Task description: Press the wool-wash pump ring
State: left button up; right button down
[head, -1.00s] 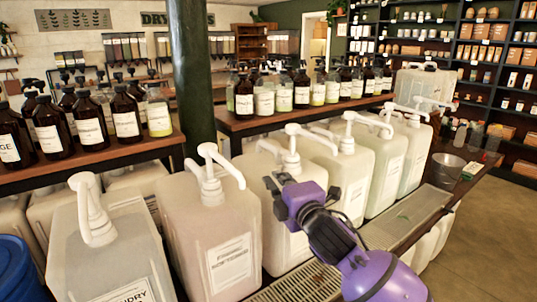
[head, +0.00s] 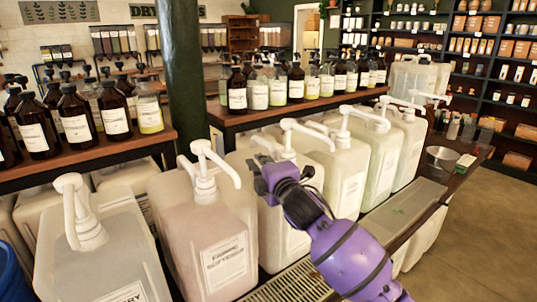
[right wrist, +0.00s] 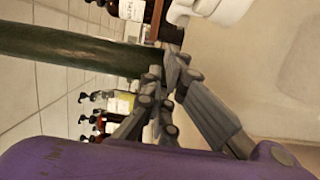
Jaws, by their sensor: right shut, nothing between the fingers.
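A row of large square jugs with white pumps stands on the counter. The wool-wash label cannot be made out. My right gripper (head: 262,178) is shut and empty, in front of the cream jug (head: 246,160) third from the left, below its white pump (head: 290,136). In the right wrist view the shut fingers (right wrist: 165,80) are near a pale jug wall (right wrist: 270,70); a white pump part (right wrist: 212,12) shows at the top edge. My left gripper is not in view.
The pinkish fabric softener jug (head: 205,245) stands left of the gripper, and a grey-white laundry jug (head: 95,255) further left. A dark green post (head: 187,70) and shelves of brown bottles (head: 115,110) are behind. A drip grate (head: 290,287) runs in front.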

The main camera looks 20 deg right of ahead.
aim_at(280, 149)
jog(key=w, duration=0.3)
jog(key=shift+w+d, duration=0.1)
jog(key=shift+d, duration=0.15)
jog(key=shift+w+d+r, duration=0.1)
jog(key=shift+w+d, duration=0.05)
jog(key=shift+d, duration=0.4)
jog(key=shift+w+d, duration=0.15)
jog(key=shift+d, duration=0.35)
jog(key=shift+w+d, duration=0.1)
jog(key=shift+d, duration=0.35)
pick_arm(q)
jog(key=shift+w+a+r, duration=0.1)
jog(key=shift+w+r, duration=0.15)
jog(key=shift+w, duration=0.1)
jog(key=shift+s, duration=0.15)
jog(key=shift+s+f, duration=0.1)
pick_arm(e)
jog(key=shift+w, duration=0.1)
